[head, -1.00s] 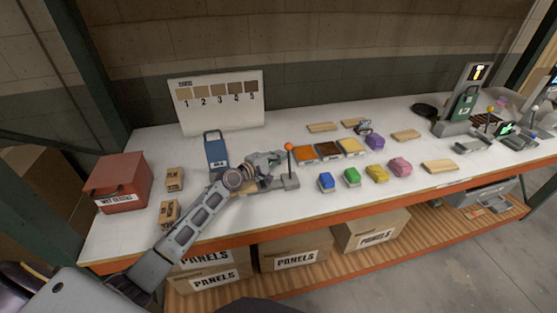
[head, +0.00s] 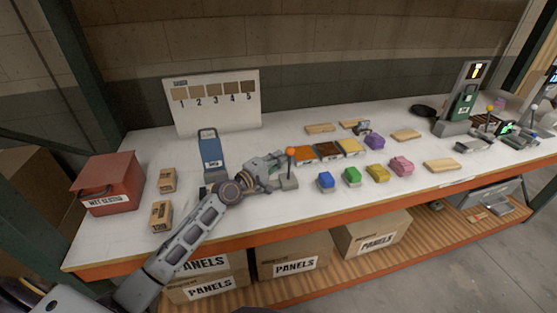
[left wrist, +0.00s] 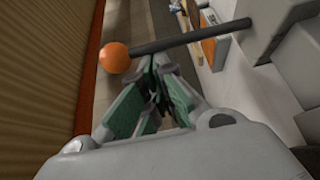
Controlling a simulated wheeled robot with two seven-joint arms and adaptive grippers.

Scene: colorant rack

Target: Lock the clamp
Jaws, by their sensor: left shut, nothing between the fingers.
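The clamp (head: 289,182) is a grey block on the bench, with a dark lever topped by an orange ball (head: 291,151). In the head view the lever stands upright. My left gripper (head: 282,165) is beside the lever, on its left. In the left wrist view the gripper (left wrist: 155,75) has its fingertips together with nothing between them. The lever rod (left wrist: 185,38) crosses just beyond the tips, with the orange ball (left wrist: 115,57) to the left. Whether the tips touch the rod is unclear. My arm hides part of the clamp. My right gripper is not in view.
A blue device (head: 212,155) stands behind my left arm. Orange, brown and yellow tiles (head: 328,151) lie right of the lever, with blue, green, yellow and pink blocks (head: 353,176) in front. A red box (head: 108,182) and small cartons (head: 162,215) are at the left.

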